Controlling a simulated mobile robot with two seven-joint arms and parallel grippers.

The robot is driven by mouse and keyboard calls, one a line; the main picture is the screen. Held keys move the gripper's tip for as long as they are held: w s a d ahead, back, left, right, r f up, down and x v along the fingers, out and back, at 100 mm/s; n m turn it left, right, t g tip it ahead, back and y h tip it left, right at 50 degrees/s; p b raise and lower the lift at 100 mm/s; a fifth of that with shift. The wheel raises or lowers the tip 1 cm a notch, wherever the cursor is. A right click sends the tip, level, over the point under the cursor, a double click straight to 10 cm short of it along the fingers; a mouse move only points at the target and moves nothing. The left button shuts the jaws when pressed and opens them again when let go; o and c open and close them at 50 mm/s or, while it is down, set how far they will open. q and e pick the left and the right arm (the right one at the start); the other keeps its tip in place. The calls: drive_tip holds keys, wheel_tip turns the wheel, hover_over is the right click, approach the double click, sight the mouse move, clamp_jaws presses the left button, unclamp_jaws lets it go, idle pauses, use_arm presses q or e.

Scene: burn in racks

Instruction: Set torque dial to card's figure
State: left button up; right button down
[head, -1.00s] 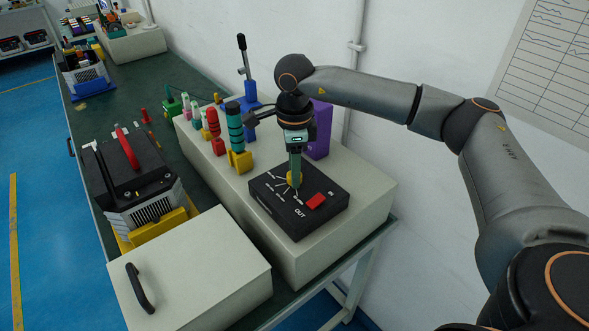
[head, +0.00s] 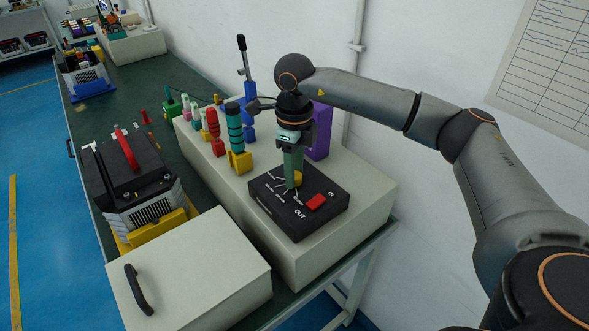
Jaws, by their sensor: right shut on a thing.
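A black dial box (head: 300,226) with white scale lines, the words IN and OUT and a red block (head: 316,202) sits on a pale grey bench block. My right gripper (head: 293,184) points down at the box and is shut on the yellow torque dial (head: 298,178), which is mostly hidden behind the fingers. The dial's exact setting cannot be read. A white sheet with rows and wavy marks (head: 548,62) hangs on the wall at the upper right; its text is too small to read, and I cannot tell if it is the card. My left gripper is not in view.
A teal-and-black screwdriver (head: 235,125) stands in a yellow holder left of the gripper, with red, green and blue tools beyond. A purple block (head: 319,135) stands close behind the gripper. A lidded box (head: 205,270) with a black handle is in front.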

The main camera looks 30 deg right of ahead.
idle(0.3)
drive_tip(key=shift+c, duration=2.2)
unclamp_jaws()
wheel_tip(320, 180, up, 13)
drive_tip(key=shift+f, duration=0.15)
drive_tip(key=shift+f, duration=0.1)
